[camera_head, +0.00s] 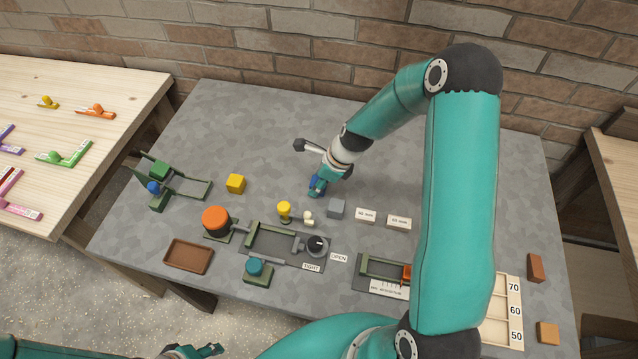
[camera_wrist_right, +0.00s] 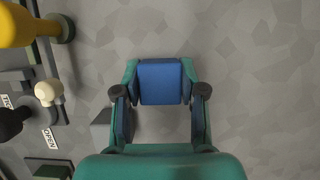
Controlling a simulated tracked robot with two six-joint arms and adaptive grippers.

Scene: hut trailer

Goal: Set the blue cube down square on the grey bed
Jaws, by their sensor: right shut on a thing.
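The blue cube (camera_wrist_right: 160,82) sits between the fingertips of my right gripper (camera_wrist_right: 159,90) in the wrist view. In the head view, my right gripper (camera_head: 317,186) is over the back middle of the grey table, with a little blue showing at its tips. Whether the cube touches the surface below is unclear. A green vise-like fixture with a grey bed (camera_head: 270,243) stands nearer the front, left of and below the gripper in the picture. My left gripper (camera_head: 197,350) is partly in view at the bottom edge; its jaws are not clear.
A brown tray (camera_head: 188,257) is front left. The back of the grey table (camera_head: 250,115) is clear.

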